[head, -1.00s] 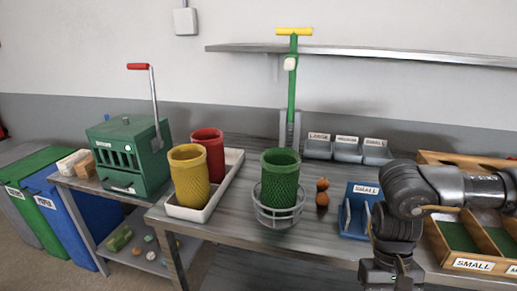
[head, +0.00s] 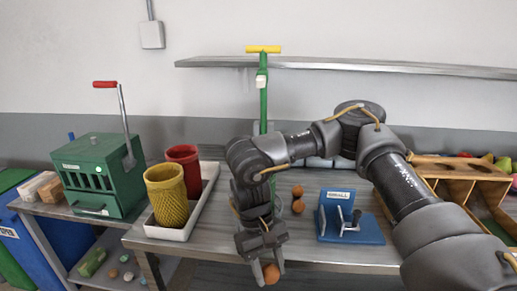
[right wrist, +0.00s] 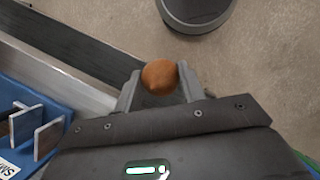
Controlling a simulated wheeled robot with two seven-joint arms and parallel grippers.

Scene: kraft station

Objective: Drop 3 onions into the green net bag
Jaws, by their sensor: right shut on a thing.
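My right gripper (head: 266,268) is shut on an orange-brown onion (head: 271,274), in front of the table's front edge. In the right wrist view the onion (right wrist: 159,77) sits between the fingertips (right wrist: 160,88), with floor below it. Two more onions, one behind (head: 298,190) and one in front (head: 298,206), lie on the table just right of my right arm. The green net bag is almost wholly hidden behind my right arm in the head view. My left gripper is not in view.
A blue stand marked SMALL (head: 352,229) is on the table to the right. Yellow (head: 167,195) and red (head: 184,160) net bags stand in a white tray (head: 179,233) to the left. A green crank machine (head: 100,172) is farther left. A wooden sorting bin (head: 452,165) is at far right.

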